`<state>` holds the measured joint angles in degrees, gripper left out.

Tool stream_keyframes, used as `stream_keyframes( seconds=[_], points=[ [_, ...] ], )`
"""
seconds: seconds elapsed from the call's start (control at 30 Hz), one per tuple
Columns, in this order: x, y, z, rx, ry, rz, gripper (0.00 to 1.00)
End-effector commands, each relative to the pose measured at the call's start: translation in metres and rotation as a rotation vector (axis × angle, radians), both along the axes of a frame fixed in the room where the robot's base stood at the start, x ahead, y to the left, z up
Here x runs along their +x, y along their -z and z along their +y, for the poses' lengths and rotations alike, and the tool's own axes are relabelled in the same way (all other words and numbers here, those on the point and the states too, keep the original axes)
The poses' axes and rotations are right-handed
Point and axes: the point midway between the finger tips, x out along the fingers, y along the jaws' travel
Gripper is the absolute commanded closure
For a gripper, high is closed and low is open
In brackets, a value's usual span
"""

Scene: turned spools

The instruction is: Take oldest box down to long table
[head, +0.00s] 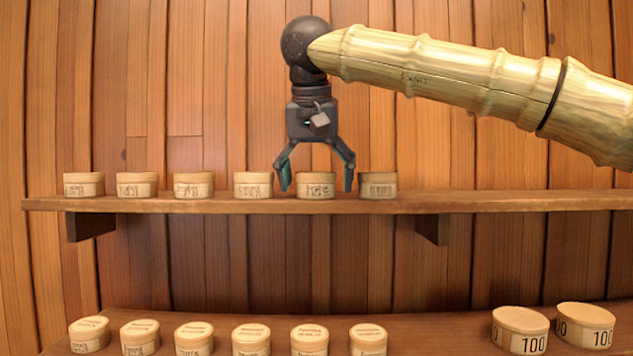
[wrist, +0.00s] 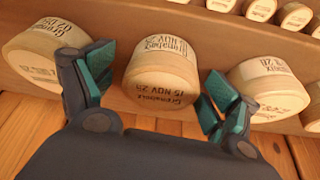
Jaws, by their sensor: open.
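Several small round pale wooden boxes with dark lettering stand in a row on the upper shelf (head: 230,205). My gripper (head: 317,183) points down at the shelf, open, with its fingers on either side of one box (head: 316,192). In the wrist view this box (wrist: 161,76) sits between the open fingers (wrist: 160,90), with gaps at both sides. Its lettering includes "15 NOV"; the year is unclear. Neighbouring boxes stand to its left (wrist: 38,62) and right (wrist: 262,92). Their dates are too blurred to compare, so I cannot tell which is oldest.
A lower wooden surface (head: 420,335), perhaps the long table, carries a row of similar boxes (head: 310,340). Two larger boxes marked "100" (head: 520,330) (head: 586,325) stand at its right. The upper shelf is clear to the right. A plank wall stands behind.

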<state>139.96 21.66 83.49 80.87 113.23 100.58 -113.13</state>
Motion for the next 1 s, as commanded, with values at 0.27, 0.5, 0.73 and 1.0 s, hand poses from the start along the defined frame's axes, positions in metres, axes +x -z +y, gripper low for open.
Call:
stream_keyframes(
  seconds=[0.27,0.5,0.73,1.0],
  points=[
    [0.000,0.001,0.000,0.000,0.000,0.000,0.19],
    [0.000,0.001,0.000,0.000,-0.001,0.000,0.58],
    [0.000,0.001,0.000,0.000,-0.001,0.000,0.59],
    [0.000,-0.009,0.001,0.000,0.000,-0.002,0.59]
  ],
)
